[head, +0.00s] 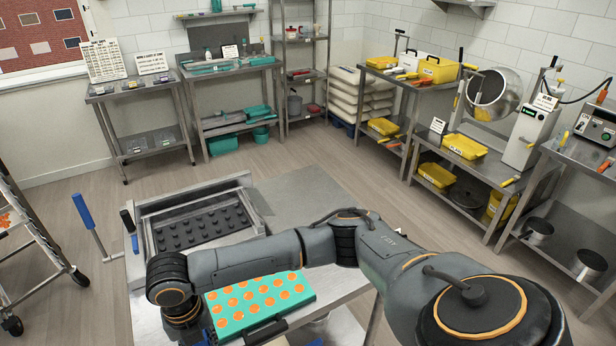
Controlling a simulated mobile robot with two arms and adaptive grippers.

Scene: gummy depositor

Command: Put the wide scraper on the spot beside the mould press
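A press-like metal frame (196,221) with dark round moulds stands on the steel table in the head view. I cannot confirm that it is the mould press. A tool with a blue handle (84,210) and a thin metal shaft leans at the table's left. It may be the wide scraper, but its lower end is unclear. My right arm crosses in front of the press, with its wrist bent down at the left. Its gripper cannot be made out at the bottom edge, nor whether it holds anything. My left gripper is not in view.
Bare steel tabletop (305,190) shows right of the press. A ladder-like rack (30,235) stands at left. Shelves (475,175) line the right wall, with open floor between.

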